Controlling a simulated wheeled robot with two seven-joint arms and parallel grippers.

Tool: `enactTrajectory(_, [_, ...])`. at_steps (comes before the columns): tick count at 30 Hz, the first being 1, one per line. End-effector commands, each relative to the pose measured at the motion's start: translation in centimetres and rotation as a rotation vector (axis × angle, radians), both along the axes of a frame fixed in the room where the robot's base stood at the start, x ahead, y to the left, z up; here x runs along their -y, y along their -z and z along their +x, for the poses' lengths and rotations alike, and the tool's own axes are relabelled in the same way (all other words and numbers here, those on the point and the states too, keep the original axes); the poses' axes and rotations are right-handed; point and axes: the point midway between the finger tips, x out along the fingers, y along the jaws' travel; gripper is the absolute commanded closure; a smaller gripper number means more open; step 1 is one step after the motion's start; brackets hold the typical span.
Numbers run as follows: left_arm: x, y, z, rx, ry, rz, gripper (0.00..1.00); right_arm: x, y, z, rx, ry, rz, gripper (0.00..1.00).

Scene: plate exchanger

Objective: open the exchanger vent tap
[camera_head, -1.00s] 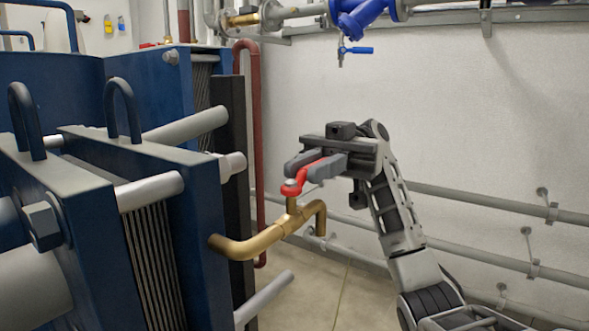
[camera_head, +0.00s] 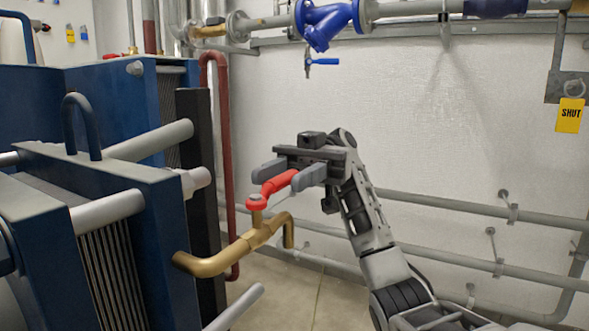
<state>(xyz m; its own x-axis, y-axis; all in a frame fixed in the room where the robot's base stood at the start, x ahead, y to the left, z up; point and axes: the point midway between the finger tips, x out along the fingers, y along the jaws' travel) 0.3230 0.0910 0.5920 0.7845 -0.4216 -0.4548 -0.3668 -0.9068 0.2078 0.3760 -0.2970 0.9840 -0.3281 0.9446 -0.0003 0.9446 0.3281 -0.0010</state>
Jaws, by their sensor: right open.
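The vent tap is a brass pipe fitting (camera_head: 228,255) that sticks out from the blue plate exchanger (camera_head: 160,215), with a red lever (camera_head: 278,184) on top. The lever points back and to the right, away from the exchanger. My right gripper (camera_head: 289,176) is open, with one grey finger on each side of the lever's outer end. I cannot tell whether either finger touches it. The brass spout bends down at its right end. My left gripper is not in view.
A blue valve (camera_head: 326,22) and a small blue-handled tap (camera_head: 322,62) are on the pipe above. A yellow SHUT tag (camera_head: 569,115) hangs at the right. Grey pipes (camera_head: 450,213) run along the wall behind my right arm. Thick grey rods (camera_head: 148,141) project from the exchanger.

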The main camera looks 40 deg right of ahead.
Motion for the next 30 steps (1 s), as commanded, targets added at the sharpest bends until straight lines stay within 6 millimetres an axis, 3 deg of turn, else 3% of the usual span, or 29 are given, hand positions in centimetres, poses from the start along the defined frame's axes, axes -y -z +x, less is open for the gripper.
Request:
enactTrajectory(5, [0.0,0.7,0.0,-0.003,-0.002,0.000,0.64,2.8,0.1,0.9,-0.006,0.008,-0.006,0.59])
enactTrajectory(18, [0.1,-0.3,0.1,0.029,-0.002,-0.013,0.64,4.7,0.0,1.7,0.001,-0.003,-0.002,0.59])
enactTrajectory(30, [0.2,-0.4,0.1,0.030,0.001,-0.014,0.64,4.9,0.0,1.7,0.000,-0.001,0.000,0.59])
